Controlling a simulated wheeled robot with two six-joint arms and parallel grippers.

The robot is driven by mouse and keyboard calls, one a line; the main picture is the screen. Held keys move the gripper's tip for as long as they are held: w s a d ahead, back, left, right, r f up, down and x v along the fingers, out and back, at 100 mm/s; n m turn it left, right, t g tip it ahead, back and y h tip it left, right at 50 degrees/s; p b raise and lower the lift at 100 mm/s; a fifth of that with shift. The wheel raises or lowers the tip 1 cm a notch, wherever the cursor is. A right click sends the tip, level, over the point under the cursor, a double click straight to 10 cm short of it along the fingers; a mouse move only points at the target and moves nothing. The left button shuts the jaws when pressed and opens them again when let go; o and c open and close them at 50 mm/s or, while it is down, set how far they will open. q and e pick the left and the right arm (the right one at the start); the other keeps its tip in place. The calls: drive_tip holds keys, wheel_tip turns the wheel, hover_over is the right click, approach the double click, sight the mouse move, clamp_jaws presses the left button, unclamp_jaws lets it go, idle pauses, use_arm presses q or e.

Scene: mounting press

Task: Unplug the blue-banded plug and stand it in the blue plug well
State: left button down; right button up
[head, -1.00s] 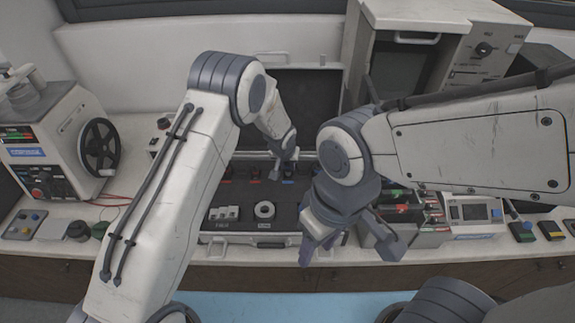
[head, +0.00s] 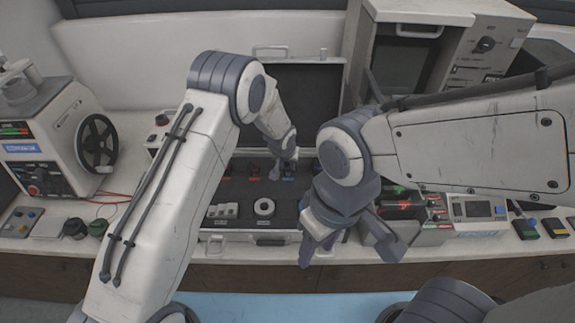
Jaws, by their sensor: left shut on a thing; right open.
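My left gripper (head: 285,170) is shut, low over the back row of the dark foam in an open case (head: 212,248). What it grips is too small and too covered to make out, so I cannot confirm a blue band. A small blue mark (head: 288,180) shows right below its fingertips, in the row with red and orange marks. I cannot tell whether the held thing is in a well or above it. My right gripper (head: 345,240) is open and empty, in front of the case's right part, which its arm hides.
A white ring (head: 264,207) and white blocks (head: 223,210) sit in the case's front foam. A machine with a black handwheel (head: 97,143) stands left, with red cables. A tall cabinet (head: 455,60) stands behind right. A device with a screen (head: 478,209) is at right.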

use_arm(q)
drive_tip(key=shift+f+b, duration=0.5)
idle(0.5)
drive_tip(key=shift+c, duration=0.4)
unclamp_jaws()
wheel_tip(320, 180, up, 8)
drive_tip(key=p, duration=0.5)
drive_tip(key=shift+f, duration=0.2)
